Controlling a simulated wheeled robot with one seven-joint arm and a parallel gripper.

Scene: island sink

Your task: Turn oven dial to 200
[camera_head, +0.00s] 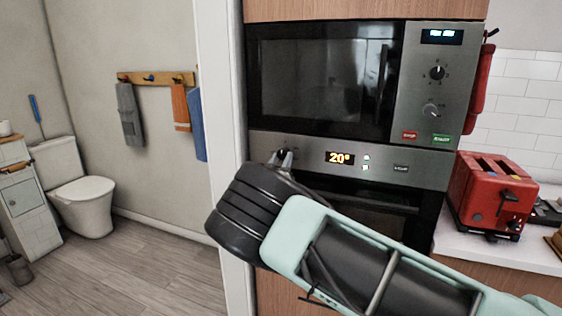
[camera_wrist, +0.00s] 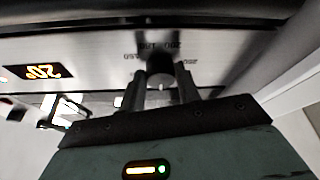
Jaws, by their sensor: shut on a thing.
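The oven (camera_head: 432,177) is built in below a microwave, and its display (camera_head: 341,158) reads 20° in orange. In the wrist view the display (camera_wrist: 40,71) appears upside down at the left. The oven dial (camera_wrist: 160,62) is a dark round knob with printed numbers around it. My gripper (camera_wrist: 164,77) has its two fingers on either side of the dial and is shut on it. In the head view my gripper (camera_head: 284,157) is at the left end of the oven panel, and my wrist hides most of the dial there.
The microwave (camera_head: 325,80) with its own knobs sits directly above. The oven door handle (camera_head: 375,200) runs below the panel, close to my wrist. A white door frame (camera_head: 222,150) stands just left. A red toaster (camera_head: 493,193) is on the counter at right.

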